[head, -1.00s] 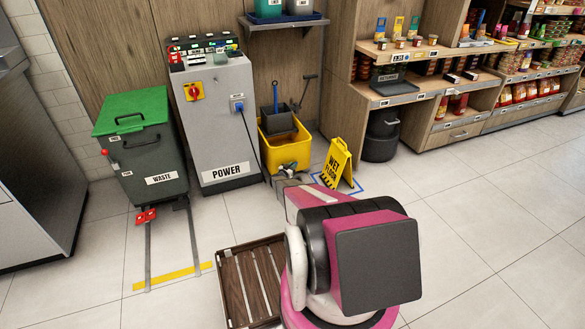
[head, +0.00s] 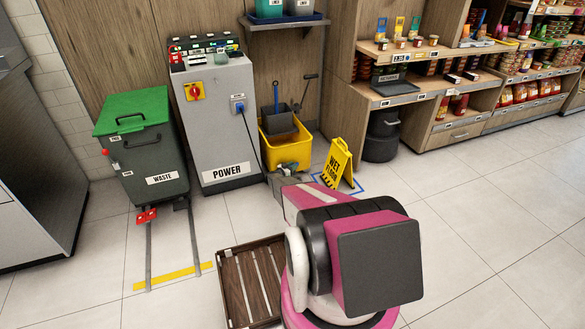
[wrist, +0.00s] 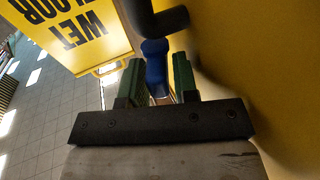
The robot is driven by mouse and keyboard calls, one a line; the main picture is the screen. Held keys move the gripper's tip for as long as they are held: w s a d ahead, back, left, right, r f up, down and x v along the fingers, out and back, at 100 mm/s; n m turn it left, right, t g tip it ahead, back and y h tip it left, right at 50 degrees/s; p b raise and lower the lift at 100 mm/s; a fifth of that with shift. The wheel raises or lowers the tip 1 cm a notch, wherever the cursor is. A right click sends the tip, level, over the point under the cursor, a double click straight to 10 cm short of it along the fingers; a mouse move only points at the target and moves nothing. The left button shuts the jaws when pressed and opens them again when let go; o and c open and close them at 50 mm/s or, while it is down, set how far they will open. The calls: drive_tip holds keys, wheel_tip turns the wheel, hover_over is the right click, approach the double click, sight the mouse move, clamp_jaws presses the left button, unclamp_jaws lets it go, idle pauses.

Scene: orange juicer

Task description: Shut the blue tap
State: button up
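In the wrist view the blue tap (wrist: 155,62) stands between the two green fingers of my gripper (wrist: 160,78). One finger is on each side of it, with little room between. Whether both fingers touch it is not clear. A dark curved pipe (wrist: 168,20) is just above it, by the yellow bucket wall (wrist: 255,60). In the head view my gripper (head: 287,169) is low at the front of the yellow bucket (head: 287,150); the tap is too small or hidden to make out there.
The yellow wet floor sign (head: 339,163) stands right of the bucket and shows in the wrist view (wrist: 75,35). The grey power cabinet (head: 217,130) and the green-lidded waste bin (head: 145,155) stand to the left. Open tiled floor (head: 480,230) lies to the right.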

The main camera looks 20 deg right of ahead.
drive_tip(key=v, duration=1)
drive_tip(key=shift+s+a, duration=0.15)
drive_tip(key=shift+a, duration=0.2)
